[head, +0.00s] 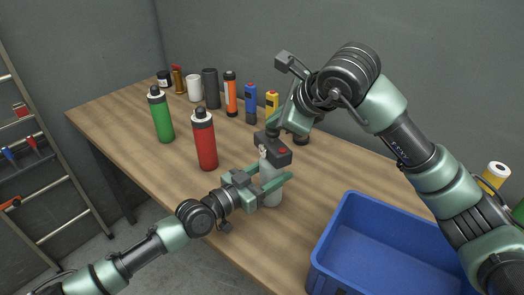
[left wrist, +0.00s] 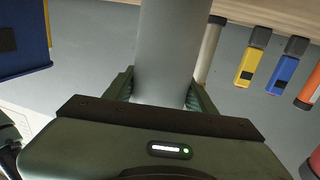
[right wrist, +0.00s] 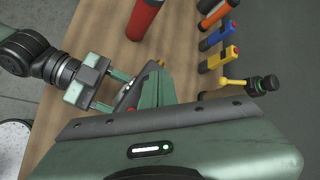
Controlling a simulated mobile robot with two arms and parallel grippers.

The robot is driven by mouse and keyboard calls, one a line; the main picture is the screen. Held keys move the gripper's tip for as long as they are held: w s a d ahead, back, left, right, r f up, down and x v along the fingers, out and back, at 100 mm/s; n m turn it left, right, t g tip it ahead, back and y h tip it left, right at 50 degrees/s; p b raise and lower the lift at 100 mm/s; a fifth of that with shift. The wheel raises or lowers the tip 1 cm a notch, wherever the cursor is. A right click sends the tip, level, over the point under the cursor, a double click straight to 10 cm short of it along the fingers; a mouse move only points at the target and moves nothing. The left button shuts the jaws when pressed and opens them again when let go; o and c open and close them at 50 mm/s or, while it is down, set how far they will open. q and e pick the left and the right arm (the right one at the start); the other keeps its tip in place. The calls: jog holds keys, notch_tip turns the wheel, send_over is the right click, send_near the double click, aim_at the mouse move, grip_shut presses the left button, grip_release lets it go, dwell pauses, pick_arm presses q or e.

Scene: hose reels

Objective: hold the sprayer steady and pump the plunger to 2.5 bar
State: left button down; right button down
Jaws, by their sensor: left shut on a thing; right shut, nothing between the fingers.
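The sprayer (head: 270,168) is a grey cylinder with a dark head (head: 277,150) that carries a red spot. The grey body (left wrist: 172,45) fills the space between the fingers in the left wrist view. My right gripper (head: 275,130) is shut and empty, pointing down just above the sprayer's head. In the right wrist view its closed fingers (right wrist: 157,90) cover much of the sprayer's top. I cannot tell whether they touch it. The plunger and any gauge reading cannot be made out.
The wooden table (head: 120,115) holds a red bottle (head: 205,145), a green bottle (head: 160,118), and several canisters and torches along the back. A blue crate (head: 335,232) is at the front right. A ladder (head: 45,190) leans at the left.

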aim_at(278, 135)
jog(key=shift+d+f, duration=0.1)
jog(key=shift+f, duration=0.9)
jog(key=shift+s+f, duration=0.1)
jog(key=shift+f, duration=0.25)
dwell(1.0)
jog(key=shift+d+f, duration=0.1)
jog(key=shift+f, duration=0.4)
jog(key=shift+s, duration=0.1)
jog(key=shift+r, duration=3.4)
dwell(0.4)
